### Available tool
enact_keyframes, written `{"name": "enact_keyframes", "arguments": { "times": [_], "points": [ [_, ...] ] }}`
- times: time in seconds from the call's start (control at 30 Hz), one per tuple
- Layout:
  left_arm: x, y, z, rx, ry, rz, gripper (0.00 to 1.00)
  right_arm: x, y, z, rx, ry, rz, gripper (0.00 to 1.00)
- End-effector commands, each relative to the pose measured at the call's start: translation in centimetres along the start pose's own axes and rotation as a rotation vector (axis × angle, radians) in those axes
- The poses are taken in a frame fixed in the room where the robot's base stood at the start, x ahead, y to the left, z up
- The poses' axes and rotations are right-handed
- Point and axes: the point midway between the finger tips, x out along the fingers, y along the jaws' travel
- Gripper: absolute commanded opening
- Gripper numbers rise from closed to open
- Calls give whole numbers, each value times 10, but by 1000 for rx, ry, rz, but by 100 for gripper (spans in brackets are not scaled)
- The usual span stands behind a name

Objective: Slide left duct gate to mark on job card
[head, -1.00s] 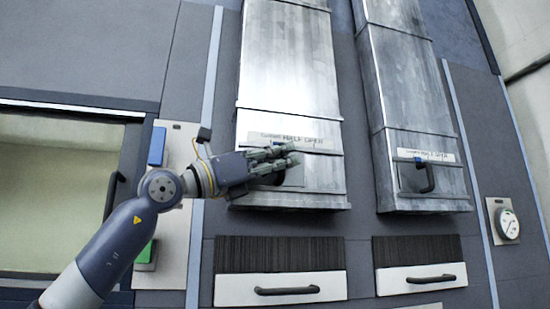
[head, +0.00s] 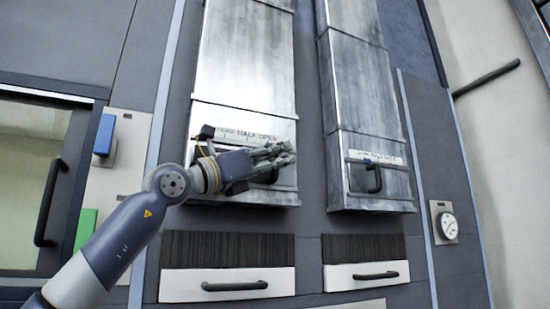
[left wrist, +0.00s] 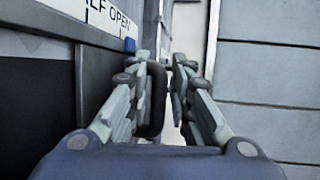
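The left duct gate, a metal plate with a black bar handle, sits low on the left duct (head: 245,60). My left gripper (head: 285,158) is in front of the gate and hides most of it. In the left wrist view the black handle (left wrist: 156,100) stands between the fingers of my left gripper (left wrist: 165,75), close to the left finger. A gap shows before the right finger, so the gripper is open around the handle. A white label strip reading HALF OPEN (head: 246,134) runs above the gate. My right gripper is out of view.
The right duct (head: 365,90) has its own gate handle (head: 375,178) and label. Two white drawers (head: 226,284) (head: 367,275) lie below the ducts. A round gauge (head: 448,226) is at right, and a blue switch (head: 104,135) at left. No job card is readable here.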

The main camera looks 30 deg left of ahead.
Motion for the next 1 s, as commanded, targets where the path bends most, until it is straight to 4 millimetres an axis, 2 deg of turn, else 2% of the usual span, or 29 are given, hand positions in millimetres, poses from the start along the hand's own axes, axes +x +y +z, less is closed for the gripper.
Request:
{"name": "enact_keyframes", "arguments": {
  "times": [0.23,0.37,0.47,0.8,1.0],
  "points": [
    [-2,0,-2,0,3,0,20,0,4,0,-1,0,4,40],
    [-11,1,-2,0,4,0,20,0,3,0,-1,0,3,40],
    [-25,1,-2,0,4,0,20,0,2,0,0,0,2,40],
    [-90,1,-3,1,4,1,20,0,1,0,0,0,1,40],
    [-112,0,-3,0,4,0,20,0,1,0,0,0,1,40]
  ]
}}
